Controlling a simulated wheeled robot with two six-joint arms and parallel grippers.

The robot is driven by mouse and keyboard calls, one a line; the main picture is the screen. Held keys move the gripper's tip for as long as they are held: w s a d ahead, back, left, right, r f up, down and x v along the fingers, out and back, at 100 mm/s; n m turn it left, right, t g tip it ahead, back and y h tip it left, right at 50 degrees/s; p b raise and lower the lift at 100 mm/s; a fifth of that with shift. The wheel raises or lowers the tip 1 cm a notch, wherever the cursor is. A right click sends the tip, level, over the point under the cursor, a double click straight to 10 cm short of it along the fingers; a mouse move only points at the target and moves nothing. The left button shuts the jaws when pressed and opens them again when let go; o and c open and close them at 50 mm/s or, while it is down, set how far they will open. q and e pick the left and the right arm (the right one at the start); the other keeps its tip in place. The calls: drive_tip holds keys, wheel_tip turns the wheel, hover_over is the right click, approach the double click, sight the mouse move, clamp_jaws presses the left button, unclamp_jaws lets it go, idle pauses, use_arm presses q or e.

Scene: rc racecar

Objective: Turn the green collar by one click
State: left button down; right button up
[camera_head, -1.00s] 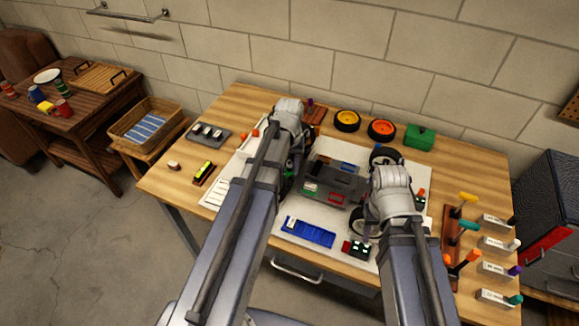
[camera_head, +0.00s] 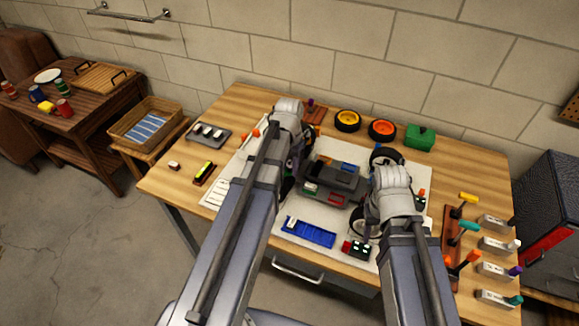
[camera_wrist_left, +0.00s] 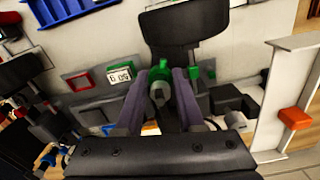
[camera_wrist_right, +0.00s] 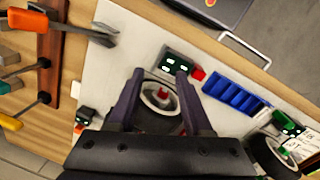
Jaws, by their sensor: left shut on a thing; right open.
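The green collar (camera_wrist_left: 160,70) shows between the fingertips of my left gripper (camera_wrist_left: 163,76) in the left wrist view, with a grey cylinder in front of it. My left gripper is shut on it; the exact contact is partly hidden. In the head view the collar is hidden behind my left wrist, at the left side of the dark grey car (camera_head: 335,182). My right gripper (camera_wrist_right: 159,76) is open above a black wheel with a pale rim and red hub (camera_wrist_right: 162,96), at the car's right side. I cannot tell whether its fingers touch the wheel.
A white mat (camera_head: 282,238) lies under the car. A blue tray (camera_head: 310,233) and a small dark device with lit spots (camera_head: 358,249) lie in front. A rack of coloured handles is at right.

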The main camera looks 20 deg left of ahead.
use_arm(q)
drive_tip(key=c, duration=0.5)
unclamp_jaws()
drive_tip(key=shift+r, duration=0.15)
use_arm(e)
drive_tip(key=shift+r, duration=0.1)
use_arm(q)
wheel_tip(320, 180, up, 8)
drive_tip(key=p, duration=0.8)
drive_tip(key=shift+f, duration=0.2)
use_arm(e)
wheel_tip(320, 180, up, 8)
drive_tip(key=shift+f, duration=0.2)
